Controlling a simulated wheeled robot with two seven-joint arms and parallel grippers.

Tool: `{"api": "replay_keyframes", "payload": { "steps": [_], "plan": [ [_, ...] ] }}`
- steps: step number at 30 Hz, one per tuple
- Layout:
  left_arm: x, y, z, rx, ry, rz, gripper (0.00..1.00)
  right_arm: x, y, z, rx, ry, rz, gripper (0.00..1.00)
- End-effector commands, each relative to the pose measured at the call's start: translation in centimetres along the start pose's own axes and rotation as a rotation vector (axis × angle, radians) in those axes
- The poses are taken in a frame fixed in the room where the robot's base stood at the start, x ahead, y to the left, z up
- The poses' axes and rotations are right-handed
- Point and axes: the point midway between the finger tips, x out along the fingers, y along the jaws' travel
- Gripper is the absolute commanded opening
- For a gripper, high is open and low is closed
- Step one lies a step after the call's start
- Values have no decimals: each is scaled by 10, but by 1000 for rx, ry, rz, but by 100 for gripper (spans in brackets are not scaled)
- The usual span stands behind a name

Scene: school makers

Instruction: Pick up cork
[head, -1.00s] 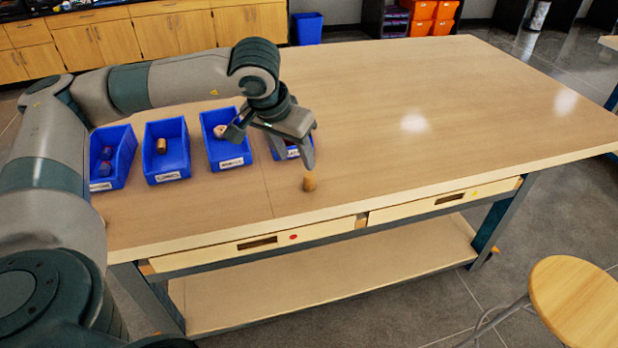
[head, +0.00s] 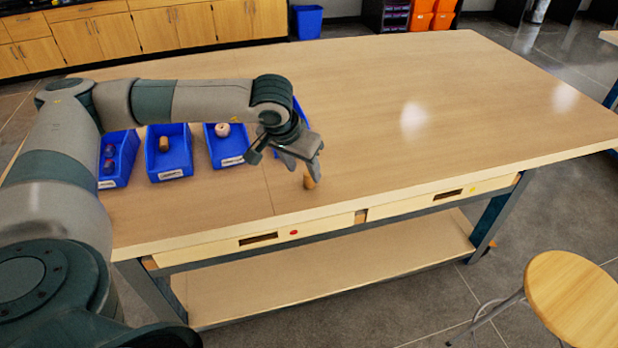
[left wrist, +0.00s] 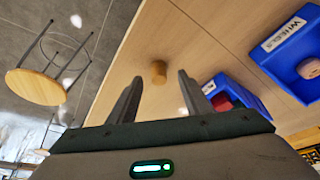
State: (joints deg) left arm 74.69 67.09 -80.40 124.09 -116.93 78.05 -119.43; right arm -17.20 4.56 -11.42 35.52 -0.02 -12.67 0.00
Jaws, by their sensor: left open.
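The cork (head: 309,181) is a small brown cylinder standing on the tabletop near the front edge in the head view. It also shows in the left wrist view (left wrist: 158,72), ahead of and between my two fingers. My left gripper (head: 300,172) is open, with its fingers close above and beside the cork, partly in front of it. In the left wrist view my left gripper (left wrist: 158,95) is empty between the fingers. Whether a finger touches the cork cannot be told. My right gripper is not in view.
A wooden stool (head: 575,300) stands front right. The table's right side is clear.

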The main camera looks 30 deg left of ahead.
Motion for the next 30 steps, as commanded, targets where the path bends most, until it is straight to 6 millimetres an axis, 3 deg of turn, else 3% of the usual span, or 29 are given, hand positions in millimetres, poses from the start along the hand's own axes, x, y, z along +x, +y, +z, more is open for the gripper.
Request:
{"api": "replay_keyframes", "payload": {
  "steps": [6,12,27,28,30],
  "plan": [
    [20,2,-10,0,-4,0,45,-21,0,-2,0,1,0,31],
    [42,2,-9,0,-1,0,45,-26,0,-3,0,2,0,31],
    [45,2,-9,-1,0,0,45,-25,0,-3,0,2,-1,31],
    [45,2,-9,-1,0,1,43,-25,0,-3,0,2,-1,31],
    [45,2,-9,-1,0,0,26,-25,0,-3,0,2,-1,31]
  ]
}}
